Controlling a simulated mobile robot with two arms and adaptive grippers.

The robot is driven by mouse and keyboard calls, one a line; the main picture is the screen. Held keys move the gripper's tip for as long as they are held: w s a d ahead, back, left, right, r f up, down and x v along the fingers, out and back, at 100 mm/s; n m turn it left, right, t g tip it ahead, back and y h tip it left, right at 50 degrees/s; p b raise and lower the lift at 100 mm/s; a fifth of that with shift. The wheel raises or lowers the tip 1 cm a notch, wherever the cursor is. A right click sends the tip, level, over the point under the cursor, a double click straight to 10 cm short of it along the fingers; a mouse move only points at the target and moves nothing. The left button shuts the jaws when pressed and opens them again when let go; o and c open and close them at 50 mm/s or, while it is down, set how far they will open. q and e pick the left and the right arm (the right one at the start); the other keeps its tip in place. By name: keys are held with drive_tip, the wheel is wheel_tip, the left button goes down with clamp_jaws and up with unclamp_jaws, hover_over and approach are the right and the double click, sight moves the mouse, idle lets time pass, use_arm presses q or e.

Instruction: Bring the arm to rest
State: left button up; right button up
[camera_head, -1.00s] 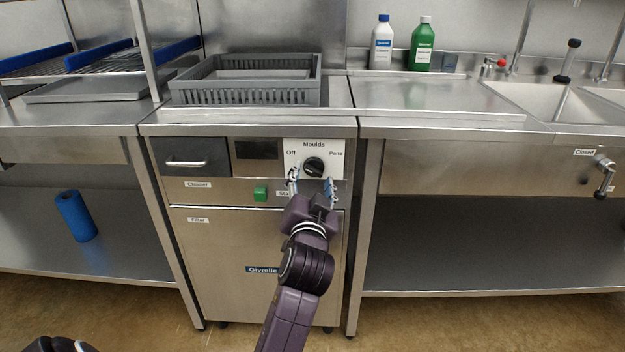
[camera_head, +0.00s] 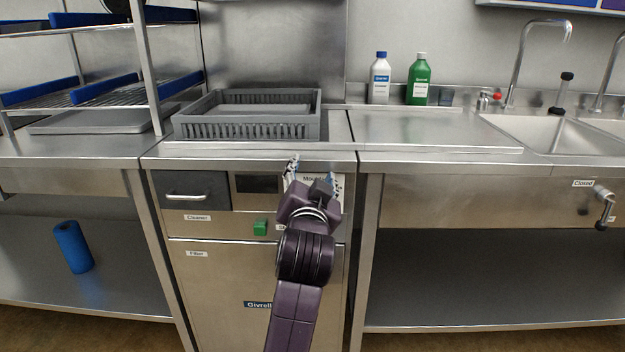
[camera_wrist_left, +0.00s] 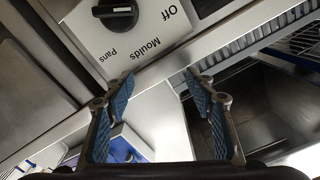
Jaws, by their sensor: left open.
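My left gripper (camera_head: 313,174) is open and empty in front of the upper part of the machine's control panel in the head view. It covers the dial and most of the white label plate. In the left wrist view, the gripper's two blue-padded fingers (camera_wrist_left: 160,80) stand apart with nothing between them. The black dial (camera_wrist_left: 116,12) shows at the top of that view, clear of the fingers. Its white plate (camera_wrist_left: 150,30) reads Off, Moulds and Pans. I cannot tell which word the dial points to. My right gripper is not in view.
The machine's counter edge (camera_head: 250,157) lies just behind the gripper. A grey basket (camera_head: 250,128) stands on top. A white bottle (camera_head: 379,80) and a green bottle (camera_head: 418,82) stand at the back. A sink (camera_head: 545,132) is at the right. The counter (camera_head: 425,130) between is clear.

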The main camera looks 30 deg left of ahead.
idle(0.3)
